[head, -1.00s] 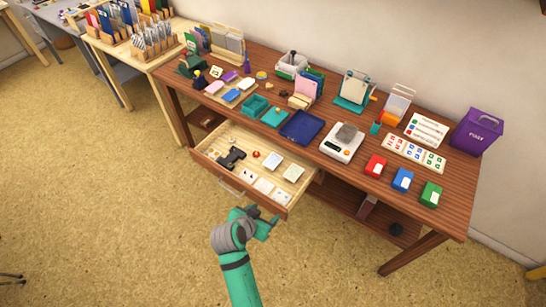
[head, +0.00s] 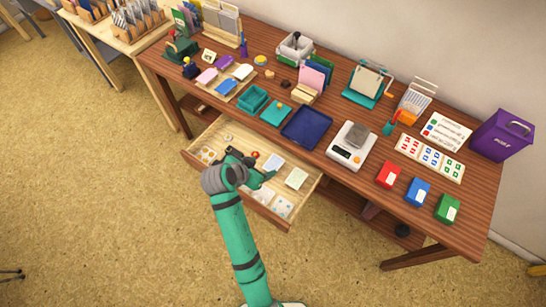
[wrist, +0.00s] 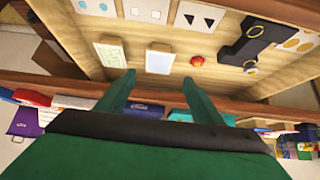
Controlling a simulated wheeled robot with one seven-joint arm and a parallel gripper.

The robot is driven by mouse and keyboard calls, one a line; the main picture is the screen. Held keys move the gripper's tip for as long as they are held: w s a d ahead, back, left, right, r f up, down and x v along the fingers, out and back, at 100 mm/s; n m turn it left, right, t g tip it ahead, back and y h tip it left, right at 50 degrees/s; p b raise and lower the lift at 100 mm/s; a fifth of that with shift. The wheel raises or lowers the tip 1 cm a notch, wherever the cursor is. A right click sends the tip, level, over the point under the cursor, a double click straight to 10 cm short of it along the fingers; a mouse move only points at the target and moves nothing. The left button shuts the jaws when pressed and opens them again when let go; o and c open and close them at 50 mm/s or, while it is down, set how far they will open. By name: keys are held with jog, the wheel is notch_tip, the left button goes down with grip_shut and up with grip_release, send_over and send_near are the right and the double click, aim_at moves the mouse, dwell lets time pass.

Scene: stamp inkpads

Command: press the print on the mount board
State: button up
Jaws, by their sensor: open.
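The open drawer (head: 231,125) holds several flat cards. A pale patterned card (head: 297,178) and a plain white card (head: 273,162) lie side by side at its right; in the wrist view they are the patterned card (wrist: 110,53) and the white card (wrist: 159,60). I cannot tell which piece is the print or the mount board. My gripper (wrist: 159,82) is open and empty above the drawer; in the head view my gripper (head: 264,179) partly hides the drawer's contents.
A black tool (wrist: 250,40) and a red knob (wrist: 197,61) also lie in the drawer. The tabletop above is crowded: a blue tray (head: 307,128), a white scale (head: 352,145), red, blue (head: 418,192) and green boxes, and a purple bin (head: 503,135). Floor in front is clear.

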aim_at(274, 164)
jog(key=shift+x, duration=4.65)
jog(key=shift+c, duration=0.5)
jog(key=shift+d, duration=0.1)
jog(key=c, duration=0.5)
jog(key=shift+c, duration=0.4)
jog(key=shift+r, duration=0.45)
notch_tip(274, 164, up, 6)
jog(key=shift+r, duration=0.1)
